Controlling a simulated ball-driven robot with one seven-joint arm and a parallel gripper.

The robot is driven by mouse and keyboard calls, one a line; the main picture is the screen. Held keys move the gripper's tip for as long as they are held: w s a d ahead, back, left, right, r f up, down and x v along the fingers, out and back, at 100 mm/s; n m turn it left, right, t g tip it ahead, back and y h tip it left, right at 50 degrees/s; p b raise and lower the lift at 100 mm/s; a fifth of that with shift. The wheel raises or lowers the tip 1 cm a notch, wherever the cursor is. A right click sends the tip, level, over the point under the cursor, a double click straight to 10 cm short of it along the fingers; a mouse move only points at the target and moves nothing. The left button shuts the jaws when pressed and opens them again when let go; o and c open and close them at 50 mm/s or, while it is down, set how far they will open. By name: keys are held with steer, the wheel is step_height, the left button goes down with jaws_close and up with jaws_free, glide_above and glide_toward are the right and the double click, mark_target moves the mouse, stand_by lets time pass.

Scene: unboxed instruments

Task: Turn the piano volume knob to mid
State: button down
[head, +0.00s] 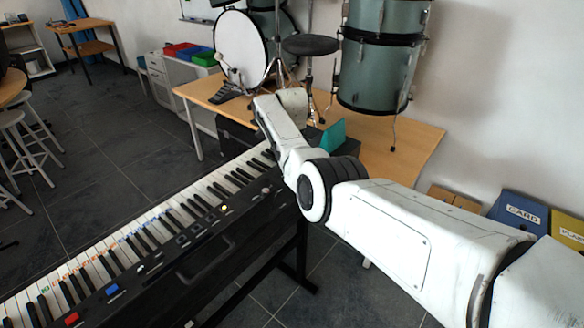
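The piano (205,262) is a long dark keyboard running from the bottom left up to the middle of the head view. My gripper's fingers do not show; the forearm hides that area.
A wooden table (410,145) with a drum set (242,50) stands behind the piano. A teal object (333,136) is close behind my arm. Stools (18,125) stand at left. Blue (520,214) and yellow (568,229) bins are at right. Floor left of the piano is clear.

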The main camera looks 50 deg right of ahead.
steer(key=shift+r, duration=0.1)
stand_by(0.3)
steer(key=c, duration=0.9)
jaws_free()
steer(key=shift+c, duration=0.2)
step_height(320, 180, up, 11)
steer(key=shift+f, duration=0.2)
